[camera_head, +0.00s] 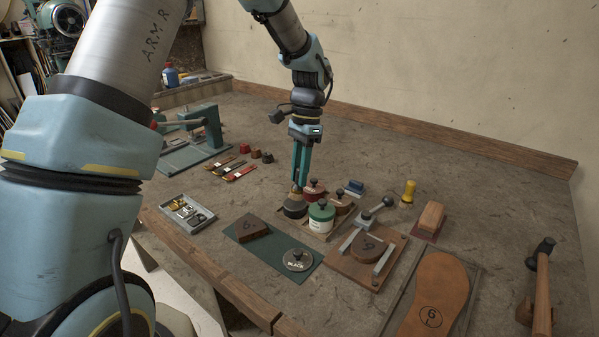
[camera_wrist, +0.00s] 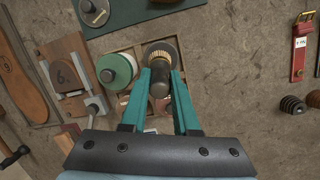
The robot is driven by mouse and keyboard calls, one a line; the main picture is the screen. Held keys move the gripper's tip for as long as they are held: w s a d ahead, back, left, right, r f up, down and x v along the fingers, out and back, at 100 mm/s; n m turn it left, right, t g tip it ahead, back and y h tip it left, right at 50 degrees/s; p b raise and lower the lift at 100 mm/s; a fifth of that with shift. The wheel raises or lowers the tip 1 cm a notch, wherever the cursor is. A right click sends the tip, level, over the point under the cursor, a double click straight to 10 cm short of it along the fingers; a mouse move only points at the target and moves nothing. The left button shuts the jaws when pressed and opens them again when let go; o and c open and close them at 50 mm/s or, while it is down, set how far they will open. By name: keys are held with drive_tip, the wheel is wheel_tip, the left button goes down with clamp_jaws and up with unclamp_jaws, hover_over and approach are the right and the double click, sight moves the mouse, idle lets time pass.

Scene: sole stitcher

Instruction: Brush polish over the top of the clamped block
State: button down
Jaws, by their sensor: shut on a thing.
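My gripper (camera_head: 297,184) is shut on the dark handle of a dauber brush (camera_wrist: 160,78), pointing down. The brush also shows in the head view (camera_head: 296,196). Below it is a dark round tin (camera_head: 294,208), seemingly open, in a tray; I cannot tell whether the bristles touch the polish. The lid marked BLACK (camera_head: 298,261) lies on a green mat (camera_head: 270,265). In the wrist view the block (camera_wrist: 65,76) is at left.
A green-lidded tin (camera_head: 321,214), a red-lidded tin (camera_head: 314,188) and a brown-lidded tin (camera_head: 341,201) stand close to the brush. A loose block (camera_head: 248,228) lies on the mat. The clamp's lever (camera_head: 377,209) rises behind the clamped block. A leather sole (camera_head: 434,295) and hammer (camera_head: 541,285) lie right.

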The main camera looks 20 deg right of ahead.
drive_tip(key=shift+f, duration=0.65)
idle(1.6)
drive_tip(key=shift+r, duration=0.1)
drive_tip(key=shift+r+p, duration=2.95)
drive_tip(key=shift+r, duration=0.6)
drive_tip(key=shift+f, duration=0.1)
